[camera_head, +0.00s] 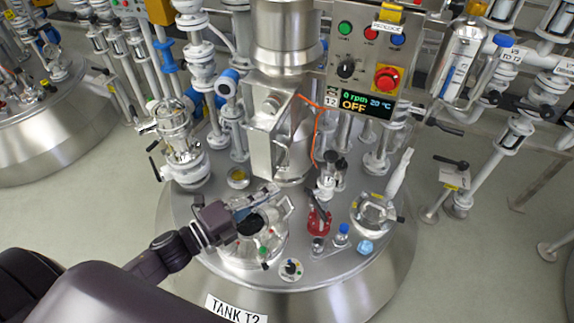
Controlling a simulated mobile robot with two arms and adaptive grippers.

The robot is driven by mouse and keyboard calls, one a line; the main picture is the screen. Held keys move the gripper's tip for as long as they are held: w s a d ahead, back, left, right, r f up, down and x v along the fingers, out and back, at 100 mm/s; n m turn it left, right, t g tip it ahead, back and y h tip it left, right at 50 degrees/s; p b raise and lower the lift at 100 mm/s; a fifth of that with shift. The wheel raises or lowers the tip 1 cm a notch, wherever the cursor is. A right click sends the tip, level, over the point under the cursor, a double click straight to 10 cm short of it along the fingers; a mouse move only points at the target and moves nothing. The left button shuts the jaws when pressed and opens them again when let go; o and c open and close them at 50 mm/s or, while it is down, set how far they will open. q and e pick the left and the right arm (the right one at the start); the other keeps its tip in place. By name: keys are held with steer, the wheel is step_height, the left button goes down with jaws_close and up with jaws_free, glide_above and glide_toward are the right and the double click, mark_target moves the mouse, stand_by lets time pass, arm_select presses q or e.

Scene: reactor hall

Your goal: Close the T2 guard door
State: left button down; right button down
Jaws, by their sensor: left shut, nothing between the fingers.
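Tank T2 stands in the middle, with its label (236,309) on the front wall. A grey metal guard housing (262,135) sits around the shaft below the drive column. Its front shows an opening or recess on the right side; I cannot tell for sure which panel is the door or how far it stands open. My left gripper (256,206) is shut and empty, in front of and below the guard, over the round port (252,245) on the tank top. It appears apart from the guard. My right gripper is not in view.
A control panel (366,65) with a red stop button stands right of the guard; its display reads 0 rpm, 20 °C, OFF. An orange cable (317,135) hangs beside the guard. A red valve (319,219), a funnel-like port (374,212) and pipes (200,65) crowd the tank top.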

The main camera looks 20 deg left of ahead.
mark_target(287, 167)
arm_select(q)
steer(key=w+p, duration=0.1)
steer(key=w, duration=0.2)
steer(key=w+p, duration=0.1)
steer(key=w, duration=0.2)
steer(key=w+d+p, duration=0.1)
steer(key=w, duration=0.2)
steer(key=shift+w, duration=0.15)
steer(key=shift+d, duration=0.1)
stand_by(0.3)
